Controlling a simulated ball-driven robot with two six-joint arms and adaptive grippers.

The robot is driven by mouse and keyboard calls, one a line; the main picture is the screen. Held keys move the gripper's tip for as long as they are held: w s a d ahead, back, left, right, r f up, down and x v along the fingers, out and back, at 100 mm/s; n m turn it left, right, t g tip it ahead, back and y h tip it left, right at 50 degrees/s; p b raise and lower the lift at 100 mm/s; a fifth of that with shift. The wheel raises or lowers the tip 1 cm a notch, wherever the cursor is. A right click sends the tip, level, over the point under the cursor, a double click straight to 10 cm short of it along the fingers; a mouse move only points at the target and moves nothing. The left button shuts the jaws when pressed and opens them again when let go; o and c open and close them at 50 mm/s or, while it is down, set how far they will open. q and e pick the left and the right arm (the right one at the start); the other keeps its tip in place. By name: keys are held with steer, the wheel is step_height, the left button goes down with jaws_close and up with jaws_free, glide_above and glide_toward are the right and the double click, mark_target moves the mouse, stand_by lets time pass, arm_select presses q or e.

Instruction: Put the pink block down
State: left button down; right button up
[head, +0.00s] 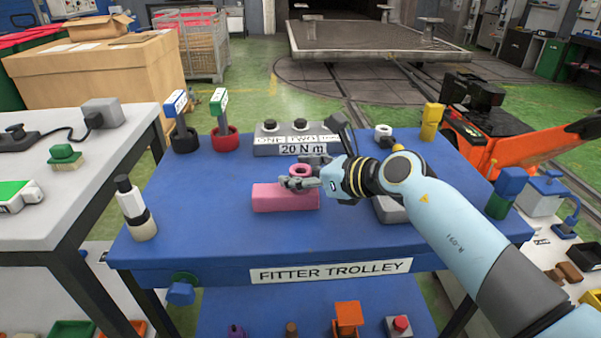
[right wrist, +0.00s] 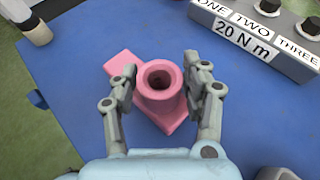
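The pink block (head: 270,198) is a long bar with an upright round post (right wrist: 160,85), hollow at the top. It is over the middle of the blue trolley top; whether its underside touches the surface is hard to tell. My right gripper (head: 303,182) comes in from the right. Part of the block is hidden by the post and fingers. My left gripper is in neither view.
The blue trolley (head: 215,240) has free room left of and in front of the block. A grey "20 Nm" holder (head: 275,146) stands behind it. A white-and-black bottle-like item (head: 137,210) is at the left edge, a yellow block (head: 432,121) at back right.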

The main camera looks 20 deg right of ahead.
steer(key=shift+o, duration=0.7)
steer(key=shift+r, duration=0.1)
steer(key=shift+s+r, duration=0.15)
steer(key=p+v, duration=0.1)
steer(key=v, duration=1)
steer(key=shift+s+d+r, duration=0.15)
steer(key=shift+s+d, duration=0.05)
steer(key=shift+s, duration=0.1)
